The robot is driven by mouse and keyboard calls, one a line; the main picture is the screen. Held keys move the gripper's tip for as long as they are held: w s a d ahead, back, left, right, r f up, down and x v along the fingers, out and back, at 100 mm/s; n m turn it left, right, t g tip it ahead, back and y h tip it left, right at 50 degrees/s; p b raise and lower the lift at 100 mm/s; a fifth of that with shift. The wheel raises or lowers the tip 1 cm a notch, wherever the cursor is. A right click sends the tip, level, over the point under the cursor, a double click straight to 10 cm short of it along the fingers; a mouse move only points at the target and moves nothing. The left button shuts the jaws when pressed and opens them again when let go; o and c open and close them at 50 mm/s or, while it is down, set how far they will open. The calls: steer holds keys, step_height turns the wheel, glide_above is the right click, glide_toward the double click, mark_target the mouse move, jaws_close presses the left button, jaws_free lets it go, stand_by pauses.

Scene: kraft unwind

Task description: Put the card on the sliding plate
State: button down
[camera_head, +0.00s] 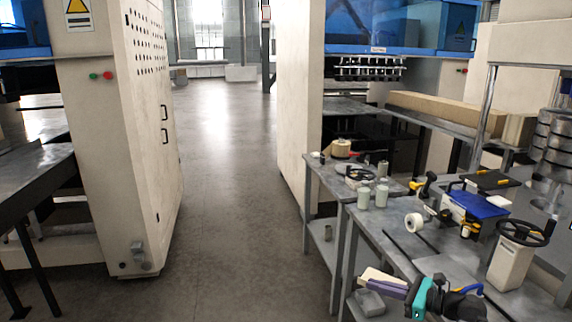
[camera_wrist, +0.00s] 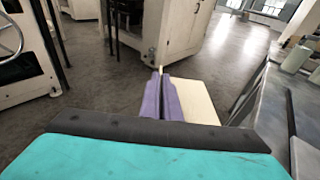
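My gripper (camera_head: 372,283) is low at the front of the head view, beside the near bench's left front edge. Its two purple fingers (camera_wrist: 161,100) are close together in the wrist view. A flat cream card (camera_wrist: 197,101) shows against the right finger, with a thin pale tip between the fingers; it seems pinched there. The card also shows in the head view (camera_head: 382,277), partly hidden by the fingers. A light grey flat plate (camera_head: 452,268) lies on the bench, right of my gripper, next to a dark slot; I cannot tell surely that it is the sliding plate.
The grey bench (camera_head: 372,237) carries a white roll (camera_head: 413,222), pale green cups (camera_head: 364,197), a blue-topped device (camera_head: 478,205) and a handwheel on a cream post (camera_head: 510,262). A grey block (camera_head: 371,303) sits on the lower shelf. The aisle floor (camera_head: 222,200) is clear.

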steer(key=shift+w+a+f, duration=0.1)
steer(key=shift+a+f, duration=0.2)
steer(key=shift+a, duration=0.2)
steer(key=a, duration=0.8)
steer(key=shift+w, duration=0.15)
steer(key=shift+g, duration=0.3)
